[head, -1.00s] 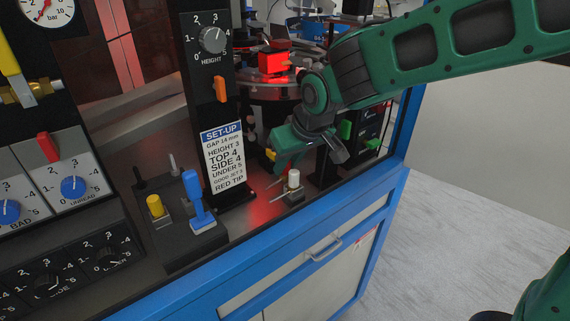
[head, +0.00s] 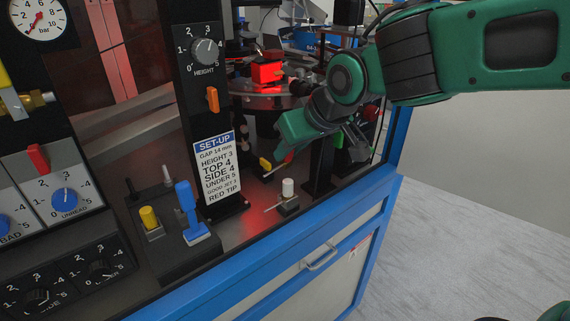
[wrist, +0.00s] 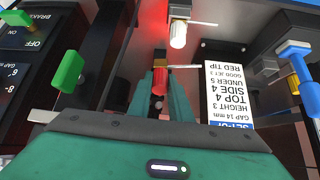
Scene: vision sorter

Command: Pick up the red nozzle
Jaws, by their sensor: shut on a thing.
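The red nozzle (wrist: 160,80) shows in the wrist view between the two green fingertips of my gripper (wrist: 162,93), which is shut on it. A small block (wrist: 159,57) and a thin metal tube (wrist: 184,67) are right beside the nozzle; I cannot tell whether it is clear of them. In the head view my gripper (head: 284,152) hangs above the machine deck, behind the white nozzle. There the red nozzle is too hidden to make out. A small yellow part (head: 266,163) shows near the fingertips.
A white nozzle (head: 288,187) on a small block stands near the blue front edge; it also shows in the wrist view (wrist: 178,35). The SET-UP sign (head: 214,168) is on the left.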

